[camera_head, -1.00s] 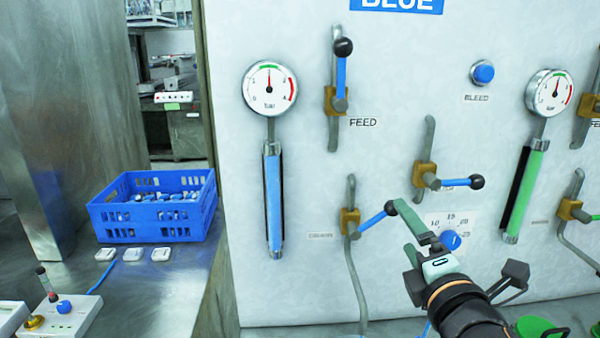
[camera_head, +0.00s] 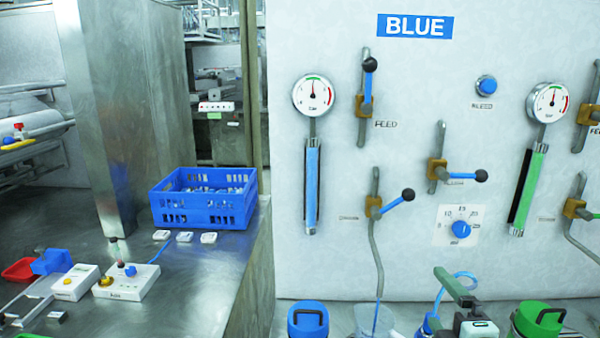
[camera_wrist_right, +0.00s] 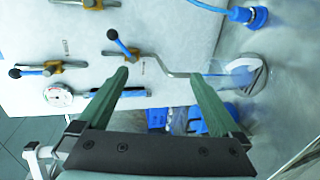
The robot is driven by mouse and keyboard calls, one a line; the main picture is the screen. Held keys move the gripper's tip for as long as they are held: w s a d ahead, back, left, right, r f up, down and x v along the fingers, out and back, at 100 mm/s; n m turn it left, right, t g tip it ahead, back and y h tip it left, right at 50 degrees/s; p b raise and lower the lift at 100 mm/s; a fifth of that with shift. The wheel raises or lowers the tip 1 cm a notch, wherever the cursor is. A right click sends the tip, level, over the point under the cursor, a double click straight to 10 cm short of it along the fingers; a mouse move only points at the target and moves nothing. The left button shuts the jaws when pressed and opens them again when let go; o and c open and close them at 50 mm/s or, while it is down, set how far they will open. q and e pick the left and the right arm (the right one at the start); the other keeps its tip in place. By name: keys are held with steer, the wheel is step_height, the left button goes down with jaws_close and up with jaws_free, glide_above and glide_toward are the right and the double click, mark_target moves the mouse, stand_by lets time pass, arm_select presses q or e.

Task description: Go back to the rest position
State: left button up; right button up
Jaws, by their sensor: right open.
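My right gripper (camera_head: 455,287) is low in the head view, in front of the lower panel edge, below the dial (camera_head: 461,229). In the right wrist view its two green fingers (camera_wrist_right: 160,88) stand wide apart with nothing between them. The white panel under the BLUE sign carries a feed valve with its blue handle up (camera_head: 368,85), a valve with its handle pointing right (camera_head: 467,176), and a drain valve with its handle tilted up to the right (camera_head: 397,202). The gripper is apart from these handles. My left gripper is not in view.
A blue container (camera_head: 308,319), a clear beaker (camera_head: 375,321) and a green container (camera_head: 538,319) stand below the panel, close to the right gripper. A blue crate (camera_head: 203,207) and a white control box (camera_head: 126,282) stand on the steel table at left.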

steer(key=s+a+f+m+g+y, duration=0.1)
steer(key=s+f+m+g, duration=0.6)
steer(key=s+f, duration=0.55)
steer(key=s+f+m+g, duration=0.5)
steer(key=s+f+m, duration=0.45)
steer(key=f, duration=0.65)
steer(key=w+a+f+t+y, duration=0.1)
steer(key=a+f+t, duration=0.1)
steer(key=f, duration=0.3)
steer(key=w+a+f+n+t+y, duration=0.1)
steer(key=w+a+f+t, duration=0.1)
steer(key=f, duration=0.3)
steer(key=shift+w+t, duration=0.3)
steer(key=shift+t, duration=0.6)
steer(key=shift+a, duration=0.1)
steer(key=shift+c, duration=0.2)
